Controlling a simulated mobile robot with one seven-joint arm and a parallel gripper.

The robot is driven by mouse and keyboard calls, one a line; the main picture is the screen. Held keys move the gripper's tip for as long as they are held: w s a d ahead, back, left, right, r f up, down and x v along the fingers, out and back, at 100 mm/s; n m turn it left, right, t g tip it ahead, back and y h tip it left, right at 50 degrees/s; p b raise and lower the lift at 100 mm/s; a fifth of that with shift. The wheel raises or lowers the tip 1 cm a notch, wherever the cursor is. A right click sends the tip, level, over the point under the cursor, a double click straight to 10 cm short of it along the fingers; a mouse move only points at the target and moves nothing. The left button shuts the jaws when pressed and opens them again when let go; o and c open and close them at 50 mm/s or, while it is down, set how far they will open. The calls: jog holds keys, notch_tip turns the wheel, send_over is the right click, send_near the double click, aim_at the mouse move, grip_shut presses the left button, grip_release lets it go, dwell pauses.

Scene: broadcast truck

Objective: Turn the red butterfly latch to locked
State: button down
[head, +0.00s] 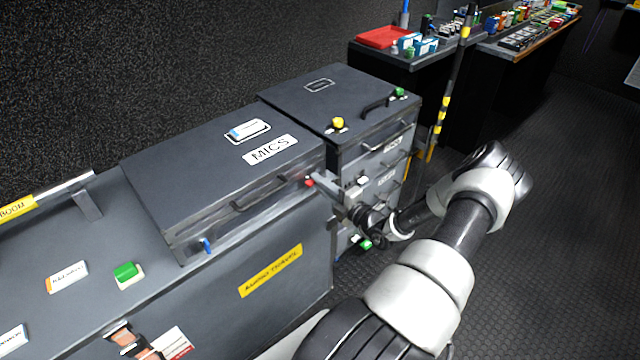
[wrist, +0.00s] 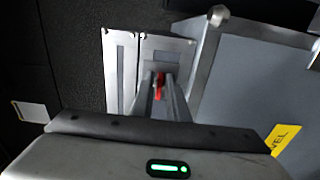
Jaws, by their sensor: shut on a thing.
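The red butterfly latch (head: 310,183) is on the front of the MICS case (head: 222,178), near its right end. In the wrist view the red latch (wrist: 159,84) shows between my fingertips. My gripper (head: 318,185) reaches in from the right and is shut on the latch; in the wrist view its fingers (wrist: 160,92) point at the metal plate (wrist: 122,65) behind it. The fingers hide part of the latch, and I cannot tell its exact turn angle. A blue latch (head: 207,246) sits near the left end of the same case front.
The MICS case stands on a larger dark case with a yellow label (head: 270,271). A drawer case (head: 350,100) with yellow and green knobs stands close behind my gripper. A green button (head: 127,273) is at the left. Open floor (head: 560,220) lies to the right.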

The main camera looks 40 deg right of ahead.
jog(key=c, duration=1.9)
grip_release()
jog(key=s, duration=0.5)
jog(key=s+d, duration=0.1)
jog(key=s, duration=1.1)
jog(key=shift+s+d, duration=0.15)
jog(key=shift+s, duration=0.05)
